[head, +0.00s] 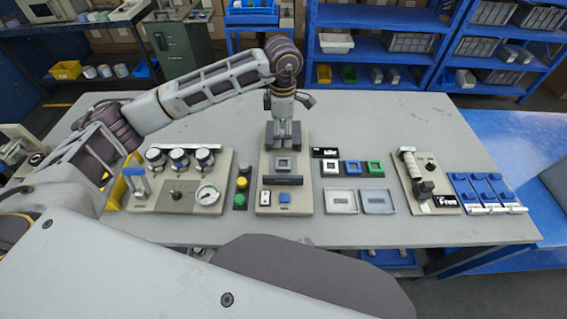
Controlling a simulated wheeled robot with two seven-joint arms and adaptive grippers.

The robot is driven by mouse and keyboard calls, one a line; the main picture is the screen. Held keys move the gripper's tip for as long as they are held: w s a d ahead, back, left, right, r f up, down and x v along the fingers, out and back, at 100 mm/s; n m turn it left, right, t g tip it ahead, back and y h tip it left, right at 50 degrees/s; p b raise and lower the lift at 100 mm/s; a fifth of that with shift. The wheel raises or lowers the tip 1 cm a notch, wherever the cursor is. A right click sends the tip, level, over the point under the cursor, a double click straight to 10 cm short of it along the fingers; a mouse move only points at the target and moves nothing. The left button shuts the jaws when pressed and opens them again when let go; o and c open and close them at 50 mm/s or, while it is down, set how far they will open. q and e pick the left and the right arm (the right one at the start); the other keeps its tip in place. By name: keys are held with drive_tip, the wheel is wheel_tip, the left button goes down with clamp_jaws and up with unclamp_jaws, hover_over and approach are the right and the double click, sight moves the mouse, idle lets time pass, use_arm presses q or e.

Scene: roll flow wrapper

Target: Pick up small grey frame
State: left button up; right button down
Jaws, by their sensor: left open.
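My left gripper (283,146) is open and points down over the back of a beige station board (262,199). A small grey square frame (284,163) with a dark centre sits on this board, just in front of the fingertips. I cannot tell whether the fingers touch anything. To the right on the table, a light grey-white square frame (331,168) lies in a row beside a blue frame (352,167) and a green frame (375,168). I cannot tell which of the two pale frames is the task's small grey frame. My right gripper is out of view.
Two shallow grey trays (341,201) lie in front of the frames. A gauge board (180,195) and a button strip (241,187) stand left; a roller board (425,184) and blue clamps (487,192) stand right. The table (420,115) is clear at the back right.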

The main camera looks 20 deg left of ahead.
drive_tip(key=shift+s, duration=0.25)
use_arm(q)
hover_over(283, 163)
wheel_tip(283, 163, down, 7)
drive_tip(key=shift+f+p, duration=0.2)
drive_tip(key=shift+p, duration=0.15)
drive_tip(key=shift+f, duration=0.65)
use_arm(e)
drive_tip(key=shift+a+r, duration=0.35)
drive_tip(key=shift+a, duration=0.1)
